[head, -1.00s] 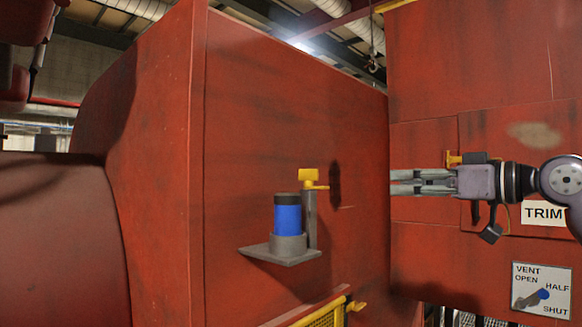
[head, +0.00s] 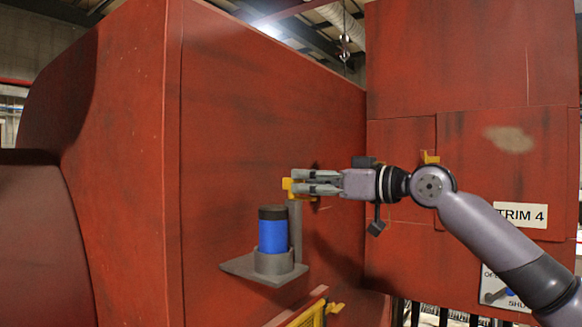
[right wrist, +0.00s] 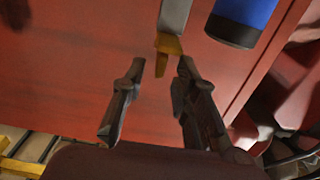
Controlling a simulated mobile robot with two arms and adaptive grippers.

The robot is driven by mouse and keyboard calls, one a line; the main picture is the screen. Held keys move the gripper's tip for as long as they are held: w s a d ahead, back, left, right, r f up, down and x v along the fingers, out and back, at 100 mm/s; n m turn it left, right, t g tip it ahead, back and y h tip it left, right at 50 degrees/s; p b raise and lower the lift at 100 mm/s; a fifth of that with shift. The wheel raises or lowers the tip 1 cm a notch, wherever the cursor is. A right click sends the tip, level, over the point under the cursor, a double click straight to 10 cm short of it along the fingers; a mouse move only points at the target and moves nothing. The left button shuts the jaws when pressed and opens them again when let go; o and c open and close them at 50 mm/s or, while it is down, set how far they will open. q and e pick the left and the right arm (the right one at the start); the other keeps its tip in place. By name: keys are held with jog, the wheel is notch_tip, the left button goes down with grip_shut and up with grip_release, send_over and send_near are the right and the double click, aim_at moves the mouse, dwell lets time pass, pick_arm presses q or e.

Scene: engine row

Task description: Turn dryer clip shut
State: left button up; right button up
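The yellow dryer clip (head: 287,188) sits at the top of a grey post (head: 296,230) beside a blue canister (head: 272,236) with a dark cap, on a grey shelf on the red wall. My right gripper (head: 302,182) points left at the clip and partly covers it in the head view. In the right wrist view my right gripper (right wrist: 162,69) has its two fingers apart. The yellow clip (right wrist: 168,44) lies just beyond the fingertips, roughly between them, with a gap showing. The blue canister (right wrist: 242,18) is to the upper right there. My left gripper is not in view.
The grey shelf (head: 238,266) juts out from the wall. A yellow guard (head: 312,315) is below it.

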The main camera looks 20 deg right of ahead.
jog(key=shift+r+p+x, duration=0.15)
jog(key=shift+p+x, duration=0.15)
jog(key=shift+x, duration=0.3)
jog(key=shift+r+p+x, duration=0.15)
jog(key=shift+p+x, duration=0.15)
jog(key=shift+x, duration=0.35)
jog(key=shift+w+a, duration=0.2)
jog(key=shift+w, duration=0.1)
jog(key=shift+w+a+f+p, duration=0.2)
jog(key=shift+w+a+p, duration=0.1)
jog(key=shift+w, duration=0.1)
jog(key=shift+s, duration=0.1)
jog(key=c, duration=0.6)
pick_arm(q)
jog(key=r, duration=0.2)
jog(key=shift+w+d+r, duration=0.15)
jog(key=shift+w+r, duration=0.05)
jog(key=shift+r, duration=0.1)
pick_arm(e)
grip_shut()
